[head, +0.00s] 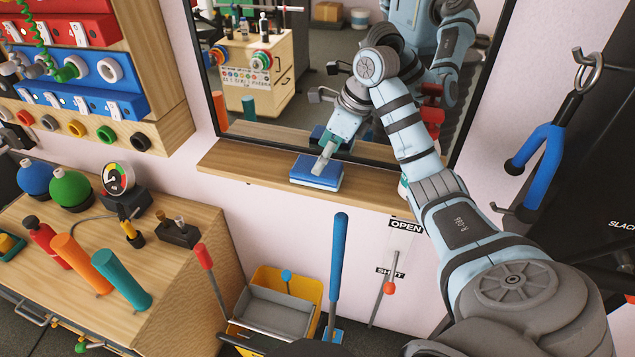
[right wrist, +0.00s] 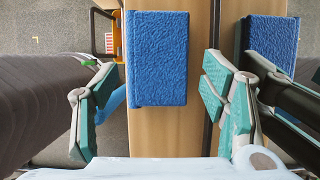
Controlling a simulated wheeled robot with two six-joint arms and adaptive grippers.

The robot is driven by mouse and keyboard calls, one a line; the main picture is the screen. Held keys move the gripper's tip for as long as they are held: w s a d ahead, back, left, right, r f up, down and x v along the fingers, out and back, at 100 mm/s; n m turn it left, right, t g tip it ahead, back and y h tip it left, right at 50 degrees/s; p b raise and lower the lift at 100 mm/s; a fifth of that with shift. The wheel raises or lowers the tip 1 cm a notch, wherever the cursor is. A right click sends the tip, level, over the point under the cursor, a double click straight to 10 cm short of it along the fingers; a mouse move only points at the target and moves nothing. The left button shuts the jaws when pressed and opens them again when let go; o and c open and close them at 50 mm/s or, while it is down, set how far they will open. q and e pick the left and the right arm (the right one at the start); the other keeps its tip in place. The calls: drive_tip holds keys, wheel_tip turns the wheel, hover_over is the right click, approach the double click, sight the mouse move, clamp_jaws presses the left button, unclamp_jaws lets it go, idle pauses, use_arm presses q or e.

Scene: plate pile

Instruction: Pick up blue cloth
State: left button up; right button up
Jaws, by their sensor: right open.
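The blue cloth (head: 316,172) is a thick, folded-looking rectangular block with a rough top. It lies on the wooden shelf (head: 235,162) below the mirror. My right gripper (head: 327,156) is at the cloth, reaching down from above. In the right wrist view the cloth (right wrist: 157,58) lies ahead of the open gripper (right wrist: 155,100), between the lines of its two teal-padded fingers. Nothing is held. Whether a finger touches the cloth cannot be told. My left gripper is not in view.
The large mirror (head: 290,75) stands right behind the shelf and reflects my arm and the cloth. A blue-handled tool (head: 338,250) and a yellow bucket (head: 300,285) stand below. A workbench (head: 180,290) is at left. The shelf left of the cloth is clear.

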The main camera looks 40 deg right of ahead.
drive_tip(key=x, duration=0.4)
drive_tip(key=shift+s+f+b, duration=0.1)
drive_tip(key=shift+f+b, duration=0.05)
drive_tip(key=shift+b, duration=0.2)
drive_tip(key=shift+a+f, duration=0.1)
drive_tip(key=shift+f, duration=0.1)
drive_tip(key=shift+f, duration=0.1)
drive_tip(key=shift+f, duration=0.1)
drive_tip(key=c, duration=0.9)
